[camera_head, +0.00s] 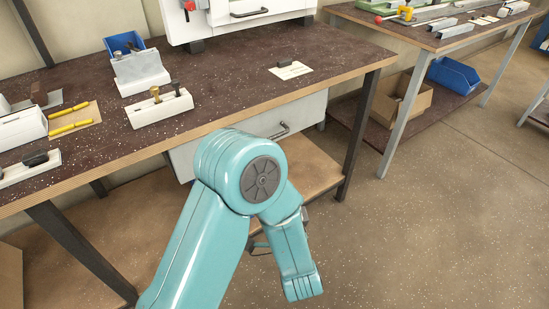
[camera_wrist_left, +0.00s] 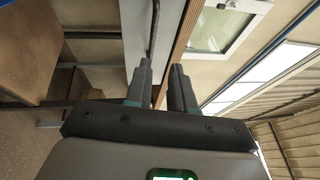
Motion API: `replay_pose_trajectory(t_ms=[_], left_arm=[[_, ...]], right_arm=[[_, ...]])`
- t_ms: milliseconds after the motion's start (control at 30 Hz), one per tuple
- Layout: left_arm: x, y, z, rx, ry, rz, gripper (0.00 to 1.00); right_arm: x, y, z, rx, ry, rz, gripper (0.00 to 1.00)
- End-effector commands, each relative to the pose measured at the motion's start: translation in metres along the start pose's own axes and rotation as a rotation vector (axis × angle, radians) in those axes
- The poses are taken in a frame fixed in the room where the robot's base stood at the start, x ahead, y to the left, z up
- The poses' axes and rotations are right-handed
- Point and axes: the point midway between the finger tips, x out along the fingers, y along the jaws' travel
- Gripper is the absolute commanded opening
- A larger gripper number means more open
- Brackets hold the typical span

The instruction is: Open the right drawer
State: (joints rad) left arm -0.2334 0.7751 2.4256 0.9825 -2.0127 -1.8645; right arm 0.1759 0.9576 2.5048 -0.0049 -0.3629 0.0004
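The right drawer (camera_head: 305,112) is a pale grey front under the bench top and looks closed. Its dark bar handle (camera_head: 283,131) shows just right of my arm's elbow. My left arm covers part of the drawer front in the head view, and its gripper is mostly hidden behind the arm. In the left wrist view, my left gripper (camera_wrist_left: 162,78) is open, with an empty gap between its fingertips. The handle (camera_wrist_left: 153,30) lies ahead of the fingers, in front of the pale drawer front (camera_wrist_left: 137,35); contact does not show. My right gripper is out of view.
The dark bench top (camera_head: 235,75) overhangs the drawer and carries white blocks, a blue bin (camera_head: 124,42) and a small card (camera_head: 290,70). A bench leg (camera_head: 358,135) stands right of the drawer. A lower wooden shelf (camera_head: 315,165) lies beneath. Floor to the right is clear.

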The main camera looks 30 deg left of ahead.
Motion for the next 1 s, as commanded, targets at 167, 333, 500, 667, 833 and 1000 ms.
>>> replay_pose_trajectory(t_ms=[167,333,500,667,833,1000], left_arm=[[-0.006,0.014,-0.007,-0.013,0.016,-0.007,0.23],[0.011,0.007,-0.006,-0.012,0.014,-0.005,0.23],[0.045,0.004,-0.006,-0.011,0.013,-0.006,0.23],[0.082,0.013,-0.008,-0.016,0.014,-0.011,0.23],[0.12,0.013,-0.011,-0.017,0.017,-0.011,0.23],[0.146,0.013,-0.012,-0.016,0.019,-0.01,0.23]], right_arm=[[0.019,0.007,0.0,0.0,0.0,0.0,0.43],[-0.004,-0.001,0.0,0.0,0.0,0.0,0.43],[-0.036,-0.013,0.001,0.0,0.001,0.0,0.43],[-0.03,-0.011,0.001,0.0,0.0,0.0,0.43],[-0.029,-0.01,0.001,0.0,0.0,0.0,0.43],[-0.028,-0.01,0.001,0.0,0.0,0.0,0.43]])
